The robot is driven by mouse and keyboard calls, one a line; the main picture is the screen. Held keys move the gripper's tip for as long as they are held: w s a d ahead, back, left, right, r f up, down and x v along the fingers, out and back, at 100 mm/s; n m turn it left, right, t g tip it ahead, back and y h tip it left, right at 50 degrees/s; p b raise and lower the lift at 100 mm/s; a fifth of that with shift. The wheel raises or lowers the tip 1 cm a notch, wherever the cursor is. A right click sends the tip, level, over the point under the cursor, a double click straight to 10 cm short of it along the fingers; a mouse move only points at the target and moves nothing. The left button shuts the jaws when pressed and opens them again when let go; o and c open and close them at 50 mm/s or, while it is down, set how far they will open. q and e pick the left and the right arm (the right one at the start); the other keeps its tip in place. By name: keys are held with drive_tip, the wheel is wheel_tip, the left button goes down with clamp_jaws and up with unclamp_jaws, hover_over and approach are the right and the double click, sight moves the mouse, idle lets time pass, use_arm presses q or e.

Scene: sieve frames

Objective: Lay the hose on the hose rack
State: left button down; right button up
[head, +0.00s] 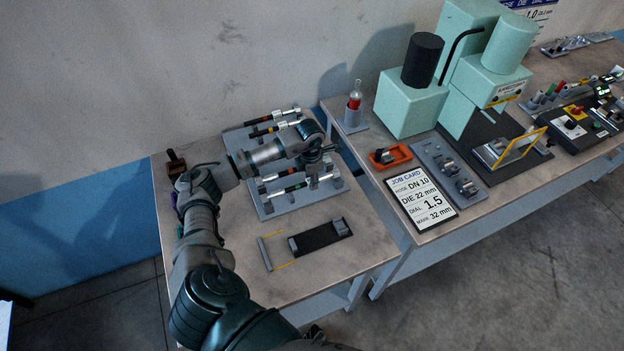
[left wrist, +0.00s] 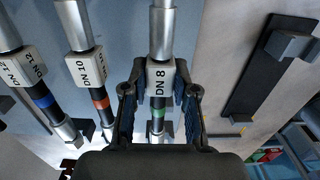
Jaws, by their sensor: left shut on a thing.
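My left gripper (head: 318,152) is over the right part of the grey hose rack (head: 268,211). In the left wrist view its two fingers (left wrist: 160,100) stand on either side of a hose with a white DN 8 tag (left wrist: 161,76) and a green band, and it is shut on this hose. Whether the hose touches the rack is hidden. Beside it are a DN 10 hose (left wrist: 83,65) with an orange band and a DN 12 hose (left wrist: 40,95) with a blue band. In the head view several short dark hoses with metal ends lie across the rack. My right gripper is not in view.
A black measuring block (head: 320,237) with a grey end stop lies in front of the rack, beside yellow lines. A job card (head: 421,198), an orange tray (head: 390,157) and a green press (head: 410,105) stand on the right table.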

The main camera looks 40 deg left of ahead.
use_arm(q)
drive_tip(key=shift+d+f, duration=0.2)
drive_tip(key=shift+d, duration=0.05)
drive_tip(key=shift+f+b, duration=0.25)
drive_tip(key=shift+b, duration=0.05)
drive_tip(key=c, duration=0.8)
unclamp_jaws()
drive_tip(key=shift+a, duration=0.1)
wheel_tip(320, 180, up, 12)
drive_tip(key=shift+a+f, duration=0.1)
drive_tip(key=shift+a, duration=0.05)
